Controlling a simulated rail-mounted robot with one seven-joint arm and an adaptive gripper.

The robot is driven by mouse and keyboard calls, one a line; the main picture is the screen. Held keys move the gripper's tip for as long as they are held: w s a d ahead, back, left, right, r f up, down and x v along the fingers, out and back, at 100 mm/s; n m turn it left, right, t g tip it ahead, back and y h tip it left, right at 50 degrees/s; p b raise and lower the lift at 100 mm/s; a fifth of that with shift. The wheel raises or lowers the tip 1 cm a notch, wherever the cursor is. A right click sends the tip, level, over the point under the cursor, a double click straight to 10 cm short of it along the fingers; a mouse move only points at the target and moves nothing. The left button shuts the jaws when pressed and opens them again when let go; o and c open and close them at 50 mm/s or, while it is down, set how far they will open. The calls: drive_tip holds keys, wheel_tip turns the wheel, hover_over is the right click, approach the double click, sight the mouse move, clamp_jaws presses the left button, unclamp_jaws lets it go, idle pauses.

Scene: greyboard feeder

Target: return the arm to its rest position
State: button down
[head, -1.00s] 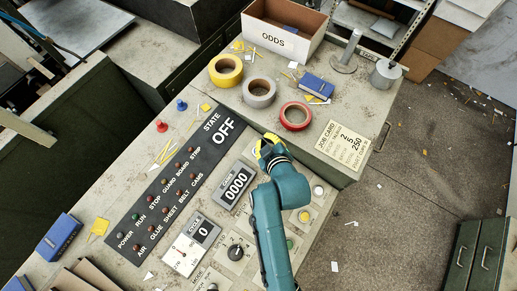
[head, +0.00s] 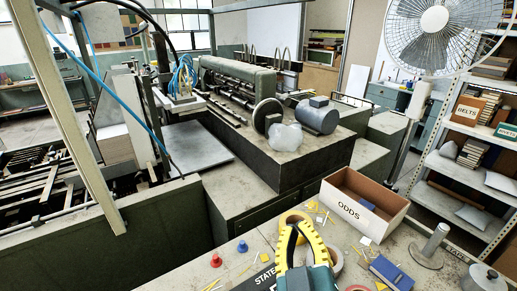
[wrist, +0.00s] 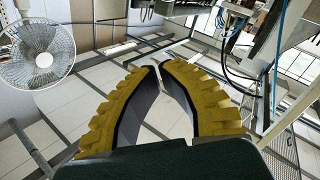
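My gripper (head: 294,222) shows at the bottom middle of the head view, in front of the bench with the odds box. Its yellow ribbed fingers with dark inner faces arch together at the tips. In the wrist view the two fingertips (wrist: 158,68) come almost together with only a thin gap, and nothing is held between them. The wrist view looks past the fingers to pale panels and grey bars, with no bench close to the tips. Most of my arm is out of the head view.
The odds box (head: 364,207) stands open on the bench, with a blue box (head: 390,272), red peg (head: 216,261) and blue peg (head: 242,246) nearby. Behind is a machine with a grey motor (head: 318,116). A fan (head: 434,38) and shelving stand at right.

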drive_tip(key=s+r+m+t, duration=0.45)
drive_tip(key=s+r, duration=0.65)
drive_tip(key=r, duration=0.3)
wheel_tip(320, 180, up, 25)
drive_tip(key=m+p, duration=0.1)
drive_tip(key=p, duration=2.5)
drive_tip(key=shift+w+a+r+g, duration=0.15)
drive_tip(key=shift+w+a+g, duration=0.1)
drive_tip(key=shift+a+g, duration=0.1)
